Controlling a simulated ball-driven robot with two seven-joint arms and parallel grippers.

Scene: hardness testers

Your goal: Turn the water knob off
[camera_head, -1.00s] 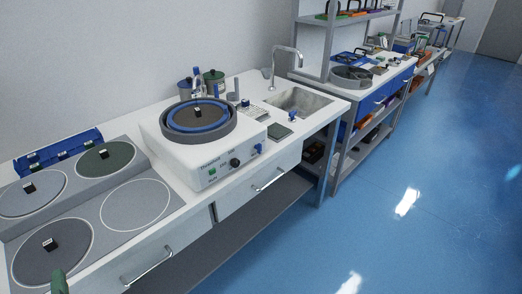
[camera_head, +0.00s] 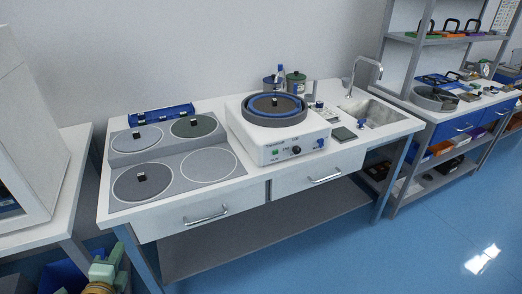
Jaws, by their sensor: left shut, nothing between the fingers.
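A white grinding machine (camera_head: 262,137) with a blue-rimmed round bowl stands on the bench near the middle. Its front panel has a green button (camera_head: 275,152), a black knob (camera_head: 296,150) and a small blue knob (camera_head: 320,143) at the right end. Which one is the water knob is too small to read. Another small blue part (camera_head: 361,123) sits by the sink's front edge. My left gripper (camera_head: 105,266) is at the lower left, low in front of the bench's left end, shut and empty, far from the machine. My right gripper is not in view.
The white bench (camera_head: 350,150) carries a grey panel with several discs, left of the machine. A sink (camera_head: 372,112) with a curved tap (camera_head: 366,70) lies to the right. A white cabinet (camera_head: 25,110) stands at far left. Blue floor (camera_head: 400,240) is free in front.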

